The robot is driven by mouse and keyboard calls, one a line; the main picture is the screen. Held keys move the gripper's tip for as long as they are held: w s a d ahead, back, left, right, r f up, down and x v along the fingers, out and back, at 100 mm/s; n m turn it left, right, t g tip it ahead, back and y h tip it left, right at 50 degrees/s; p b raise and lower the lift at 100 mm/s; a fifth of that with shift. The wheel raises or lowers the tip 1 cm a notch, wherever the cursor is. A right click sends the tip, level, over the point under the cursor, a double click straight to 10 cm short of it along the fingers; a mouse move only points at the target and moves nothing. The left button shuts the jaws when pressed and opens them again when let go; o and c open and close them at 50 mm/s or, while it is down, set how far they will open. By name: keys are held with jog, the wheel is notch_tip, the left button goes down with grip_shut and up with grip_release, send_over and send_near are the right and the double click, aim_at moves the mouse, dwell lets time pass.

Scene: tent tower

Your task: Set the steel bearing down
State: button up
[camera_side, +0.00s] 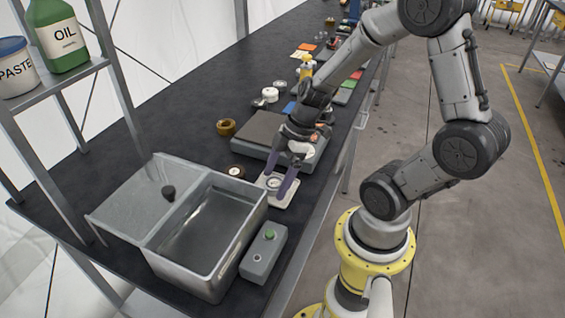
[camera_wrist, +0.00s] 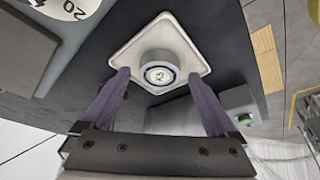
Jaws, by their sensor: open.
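The steel bearing (camera_wrist: 172,57) is a short, light metal ring with a dark inner ring and a marked centre. It rests on a pale square tray (camera_wrist: 125,53) with rounded corners. In the side view the bearing (camera_side: 272,183) is partly hidden by the fingers, and the tray (camera_side: 288,203) lies on the dark bench. My gripper (camera_wrist: 160,76) has two purple fingers spread wide, one on either side of the bearing, with gaps between. In the side view my gripper (camera_side: 281,188) points down over the tray.
A grey flat-topped unit (camera_side: 262,133) stands just behind the tray. An open metal tank (camera_side: 165,250) and a control box (camera_side: 260,262) with a green button are in front. Brass rings (camera_side: 226,127) and small parts lie farther along the bench.

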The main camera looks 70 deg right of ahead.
jog(key=v, duration=1.2)
jog(key=s+a+r+m+t+h, duration=0.2)
jog(key=s+a+r+m, duration=0.3)
jog(key=m, duration=0.4)
jog(key=shift+s+a+r+h, duration=0.15)
jog(key=shift+a+r+h, duration=0.4)
jog(key=shift+a, duration=0.55)
jog(key=shift+f, duration=0.1)
